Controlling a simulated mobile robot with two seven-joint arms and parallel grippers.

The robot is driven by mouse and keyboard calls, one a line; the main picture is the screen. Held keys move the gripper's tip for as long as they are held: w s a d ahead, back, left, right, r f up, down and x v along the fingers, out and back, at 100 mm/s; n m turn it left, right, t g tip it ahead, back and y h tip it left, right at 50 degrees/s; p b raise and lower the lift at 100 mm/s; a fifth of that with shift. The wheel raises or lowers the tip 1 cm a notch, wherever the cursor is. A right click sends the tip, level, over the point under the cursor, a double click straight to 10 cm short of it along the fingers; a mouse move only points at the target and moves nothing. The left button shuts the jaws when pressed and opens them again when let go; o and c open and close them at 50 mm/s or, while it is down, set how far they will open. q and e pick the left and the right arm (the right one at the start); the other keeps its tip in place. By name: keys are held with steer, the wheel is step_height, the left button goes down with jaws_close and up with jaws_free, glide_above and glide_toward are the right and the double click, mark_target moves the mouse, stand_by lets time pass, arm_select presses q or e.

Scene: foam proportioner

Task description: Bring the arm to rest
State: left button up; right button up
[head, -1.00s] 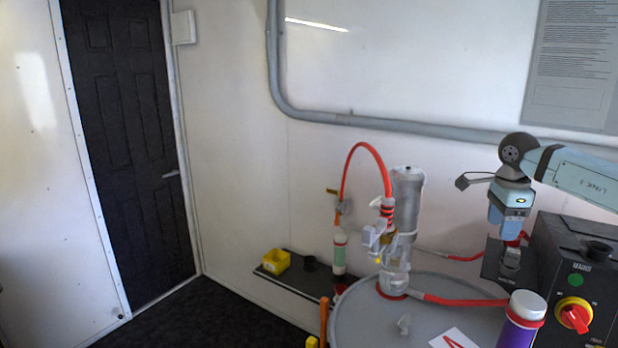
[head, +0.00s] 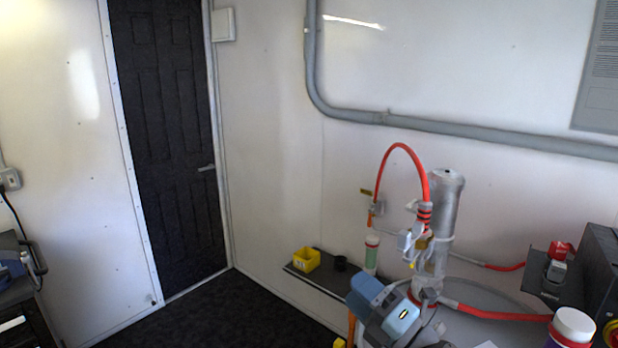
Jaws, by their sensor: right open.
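My right gripper (head: 366,290) is low at the bottom centre of the head view, in front of the grey drum and left of the clear cylinder unit. Its blue body shows beside the blue-grey wrist with a small light. The fingers are hard to make out, but the jaws are open. I see nothing held in them. My left gripper is not in view.
A grey drum (head: 480,296) bears the clear cylinder (head: 440,215) with its red hose (head: 400,146). A red-and-white item (head: 557,262) sits on a dark bracket at right. A yellow bin (head: 306,260) stands on a low shelf. Floor by the dark door (head: 165,150) is clear.

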steer(key=s+d+f+m+g+h, duration=0.1)
steer(key=s+d+f+m+h, duration=0.5)
steer(key=m, duration=0.5)
steer(key=s+d+f+m+g+h, duration=0.1)
steer(key=s+d+f+m+h, duration=0.45)
steer(key=f+m+h, duration=0.45)
steer(key=s+d+f+m+g, duration=0.2)
steer(key=s+g, duration=0.1)
steer(key=s, duration=0.3)
steer(key=s+d+f+m+g+y, duration=0.1)
steer(key=s+d+f+m+g, duration=0.15)
steer(key=s, duration=0.45)
steer(key=s+d+f+m+g, duration=0.1)
steer(key=s+f+m+g, duration=0.1)
steer(key=s+f+g, duration=0.3)
steer(key=w+a+f+t+y, duration=0.1)
steer(key=w+a+f+t, duration=0.1)
steer(key=a+f+t, duration=0.1)
steer(key=w+a+f+t+y, duration=0.2)
steer(key=f+t, duration=0.3)
steer(key=f, duration=0.3)
steer(key=shift+w+a+f+n, duration=0.3)
steer(key=shift+w+a+n, duration=0.1)
steer(key=shift+a, duration=0.1)
